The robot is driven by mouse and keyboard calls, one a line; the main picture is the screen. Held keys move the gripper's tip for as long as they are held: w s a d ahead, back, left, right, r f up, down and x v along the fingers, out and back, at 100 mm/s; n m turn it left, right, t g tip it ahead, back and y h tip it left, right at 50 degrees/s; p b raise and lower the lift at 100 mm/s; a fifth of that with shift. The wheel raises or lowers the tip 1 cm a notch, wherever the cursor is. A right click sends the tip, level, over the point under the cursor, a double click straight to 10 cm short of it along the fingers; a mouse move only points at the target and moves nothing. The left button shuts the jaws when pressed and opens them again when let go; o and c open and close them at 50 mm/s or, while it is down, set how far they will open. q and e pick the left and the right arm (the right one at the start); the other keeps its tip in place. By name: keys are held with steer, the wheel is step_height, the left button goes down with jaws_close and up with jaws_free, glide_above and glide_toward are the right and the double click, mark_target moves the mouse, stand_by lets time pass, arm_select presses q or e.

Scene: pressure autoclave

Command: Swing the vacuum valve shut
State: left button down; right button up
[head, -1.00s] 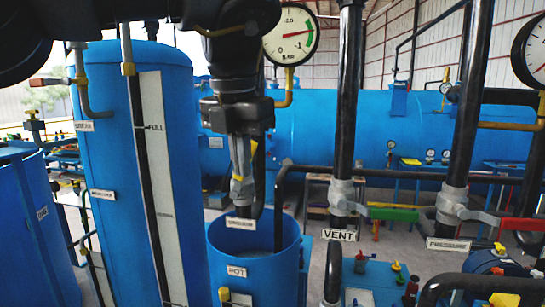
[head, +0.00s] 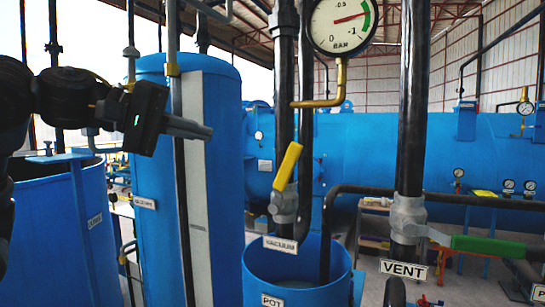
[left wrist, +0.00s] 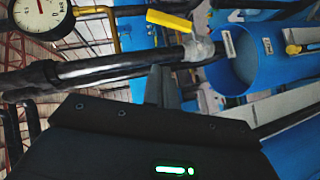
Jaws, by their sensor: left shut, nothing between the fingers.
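The vacuum valve has a grey body (head: 284,206) on a dark vertical pipe and a yellow lever (head: 288,167). The lever slants up and slightly right, at an angle to the pipe. A VACUUM label (head: 281,245) hangs below it. The yellow lever also shows in the left wrist view (left wrist: 170,20), beside the grey valve body (left wrist: 199,50). My left gripper (head: 208,131) is shut and empty, pointing right, to the left of the lever and clear of it. Its fingers show in the left wrist view (left wrist: 162,87). My right gripper is not in view.
A blue pot (head: 310,275) stands under the valve, and a tall blue tank (head: 222,160) stands behind my left gripper. A dial gauge (head: 341,20) is above right. The vent valve (head: 407,215) with a green lever (head: 490,246) is at right.

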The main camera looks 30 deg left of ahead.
mark_target(284, 180)
arm_select(q)
steer(key=s+d+f+p+x, duration=0.1)
steer(key=p+x, duration=0.4)
steer(key=x, duration=0.7)
steer(key=shift+s+d+f, duration=0.2)
steer(key=shift+d, duration=0.25)
steer(key=shift+d, duration=0.1)
